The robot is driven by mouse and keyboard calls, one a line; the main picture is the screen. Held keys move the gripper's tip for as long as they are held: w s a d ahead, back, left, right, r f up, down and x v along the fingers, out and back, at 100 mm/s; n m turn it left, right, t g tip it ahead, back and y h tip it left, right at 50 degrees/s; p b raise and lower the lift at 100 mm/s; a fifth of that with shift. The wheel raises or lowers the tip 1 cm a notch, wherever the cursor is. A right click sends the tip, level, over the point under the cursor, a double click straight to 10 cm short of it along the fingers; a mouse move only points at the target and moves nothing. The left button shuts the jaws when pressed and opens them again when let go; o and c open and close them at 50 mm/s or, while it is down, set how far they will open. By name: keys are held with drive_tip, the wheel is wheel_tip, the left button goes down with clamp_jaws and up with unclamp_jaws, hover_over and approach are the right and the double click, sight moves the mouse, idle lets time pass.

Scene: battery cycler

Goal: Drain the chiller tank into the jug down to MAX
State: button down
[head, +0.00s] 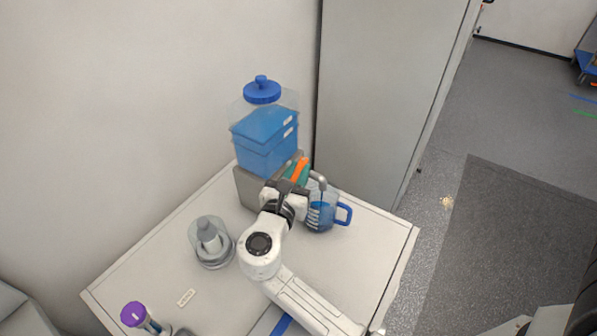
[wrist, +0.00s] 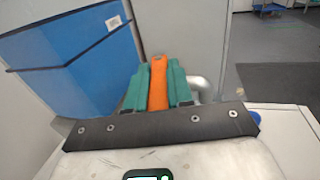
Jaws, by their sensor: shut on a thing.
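The chiller tank (head: 265,140) is a clear box of blue liquid with a blue cap, on a grey stand at the back of the table. Its blue side also fills the upper left of the wrist view (wrist: 75,65). My gripper (head: 299,172) is shut on an orange tap handle (wrist: 158,82), which lies between its green finger pads. A grey spout (head: 318,181) curves out right of the handle. The jug (head: 320,214), clear with a blue handle and white marks, stands below the spout and holds some blue liquid. My arm hides part of the stand; the jug's MAX mark is too small to read.
A clear and grey domed device (head: 210,242) stands left of my arm. A purple-capped bottle (head: 135,315) and a small label (head: 186,298) are at the front left. A tall grey cabinet (head: 385,90) stands behind the table. The right table top is clear.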

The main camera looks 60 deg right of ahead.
drive_tip(key=shift+w+r+m+g+p, duration=0.1)
drive_tip(key=shift+w+m+g+p, duration=0.2)
drive_tip(key=shift+g, duration=0.25)
drive_tip(key=shift+w+r+m+g+p, duration=0.1)
drive_tip(key=shift+m+g+p, duration=0.1)
drive_tip(key=shift+m+g, duration=0.3)
drive_tip(key=shift+w+f+m+g+h, duration=0.15)
drive_tip(key=shift+m+g, duration=0.2)
drive_tip(key=shift+g, duration=0.3)
drive_tip(key=shift+s+f+m+g+h, duration=0.15)
drive_tip(key=shift+m+g, duration=0.2)
drive_tip(key=shift+g, duration=0.25)
drive_tip(key=shift+w+r, duration=0.1)
drive_tip(key=c, duration=1)
unclamp_jaws()
drive_tip(key=shift+a, duration=0.1)
drive_tip(key=a+b, duration=0.1)
drive_tip(key=a, duration=0.9)
drive_tip(key=shift+a, duration=0.4)
